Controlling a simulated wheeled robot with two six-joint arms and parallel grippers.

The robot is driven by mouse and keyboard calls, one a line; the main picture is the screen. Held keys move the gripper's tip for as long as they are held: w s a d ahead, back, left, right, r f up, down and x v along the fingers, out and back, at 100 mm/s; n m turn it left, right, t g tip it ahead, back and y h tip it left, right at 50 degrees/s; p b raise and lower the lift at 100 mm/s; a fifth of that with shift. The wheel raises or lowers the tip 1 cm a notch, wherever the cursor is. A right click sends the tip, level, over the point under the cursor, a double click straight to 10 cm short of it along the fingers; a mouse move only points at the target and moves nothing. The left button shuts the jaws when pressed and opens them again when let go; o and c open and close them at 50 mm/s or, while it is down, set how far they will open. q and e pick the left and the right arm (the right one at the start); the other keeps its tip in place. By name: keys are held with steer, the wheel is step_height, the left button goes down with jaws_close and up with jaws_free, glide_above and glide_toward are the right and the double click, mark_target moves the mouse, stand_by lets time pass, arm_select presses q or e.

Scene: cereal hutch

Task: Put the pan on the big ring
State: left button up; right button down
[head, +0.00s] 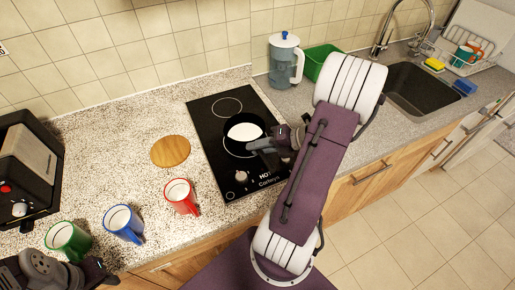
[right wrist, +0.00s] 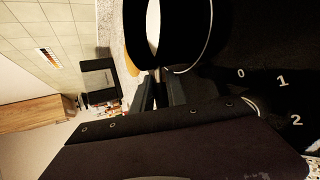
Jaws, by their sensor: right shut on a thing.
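The black pan (head: 259,122), with white contents, is over the front part of the black hob (head: 214,143). The outline of the big front ring (head: 229,149) shows at the pan's left and lower side; the pan covers the rest. I cannot tell whether the pan touches the hob. My right gripper (head: 262,147) is shut on the pan at its near right side, and its fingers hide the gripped part. The right wrist view shows the pan (right wrist: 205,50) close up beyond the fingers (right wrist: 160,88). My left gripper (head: 82,272) is at the bottom left, partly cut off.
The small ring (head: 228,107) at the back is bare. A toaster (head: 30,165) is at far left.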

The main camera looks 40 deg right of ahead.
steer(key=c, duration=1.3)
jaws_free()
steer(key=shift+s+a, duration=0.1)
steer(key=shift+r, duration=0.25)
steer(key=p+v, duration=0.2)
steer(key=v, duration=1)
steer(key=shift+f, duration=0.15)
